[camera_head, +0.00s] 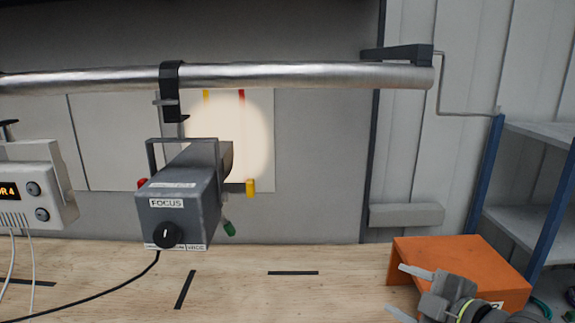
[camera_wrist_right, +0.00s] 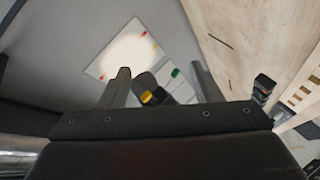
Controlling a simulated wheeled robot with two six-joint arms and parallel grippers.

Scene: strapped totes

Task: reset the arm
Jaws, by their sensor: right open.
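My right gripper (camera_head: 404,290) is at the lower right of the head view, in front of the orange box (camera_head: 450,252). Its two fingers are apart and point left. In the right wrist view the open fingers (camera_wrist_right: 160,70) have nothing held between them. A dark part with a yellow piece (camera_wrist_right: 148,97) shows beyond them. My left gripper is not in view.
A grey lamp marked FOCUS (camera_head: 178,203) hangs by a black clamp (camera_head: 171,92) from a metal pipe (camera_head: 300,75). A grey control box (camera_head: 38,185) is at left, with cables below. Blue-posted shelves (camera_head: 487,170) stand at right. The middle of the wooden table (camera_head: 300,292) is mostly clear.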

